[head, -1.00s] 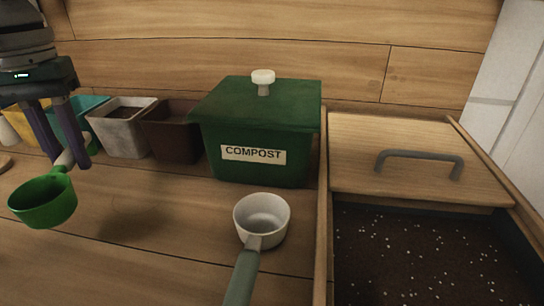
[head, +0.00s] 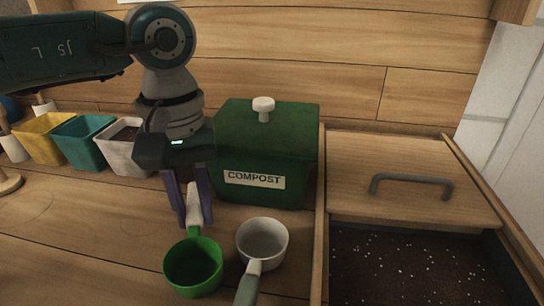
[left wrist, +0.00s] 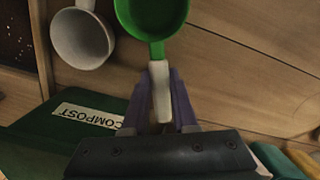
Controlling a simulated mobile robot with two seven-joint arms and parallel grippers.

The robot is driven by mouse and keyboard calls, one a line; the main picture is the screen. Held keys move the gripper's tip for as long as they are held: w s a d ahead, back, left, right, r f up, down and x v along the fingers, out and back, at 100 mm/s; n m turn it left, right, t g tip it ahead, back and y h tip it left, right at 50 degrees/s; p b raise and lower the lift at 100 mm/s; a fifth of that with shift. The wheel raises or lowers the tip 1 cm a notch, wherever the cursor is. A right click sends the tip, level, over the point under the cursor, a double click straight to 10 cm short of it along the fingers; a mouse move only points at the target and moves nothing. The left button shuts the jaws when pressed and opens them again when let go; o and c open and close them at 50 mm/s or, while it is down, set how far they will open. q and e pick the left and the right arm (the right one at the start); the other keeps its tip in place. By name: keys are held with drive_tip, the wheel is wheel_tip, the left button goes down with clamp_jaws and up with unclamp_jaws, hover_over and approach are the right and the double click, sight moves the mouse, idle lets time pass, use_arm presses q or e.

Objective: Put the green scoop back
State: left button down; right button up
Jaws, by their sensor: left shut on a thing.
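The green scoop (head: 192,268) has a round green cup and a pale handle. My left gripper (head: 193,218) is shut on its handle, with the cup toward the front of the worktop and its opening facing up. In the left wrist view the pale handle (left wrist: 160,92) sits between the two fingers, and the green cup (left wrist: 152,15) is at the top edge. Whether the scoop touches the worktop I cannot tell. My right gripper does not show.
A white scoop (head: 262,243) with a grey-green handle stands just right of the green one. Behind are a green compost bin (head: 267,135) and several pots, including a yellow one (head: 42,140). A soil bin with a partly open wooden lid (head: 405,165) is at right.

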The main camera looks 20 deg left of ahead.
sight(193, 206)
use_arm(q)
drive_tip(key=shift+f, duration=0.4)
drive_tip(key=shift+f, duration=0.2)
drive_tip(key=c, duration=0.7)
unclamp_jaws()
drive_tip(key=shift+r, duration=0.15)
wheel_tip(193, 206, up, 12)
drive_tip(key=shift+w+a, duration=0.15)
drive_tip(key=shift+w, duration=0.05)
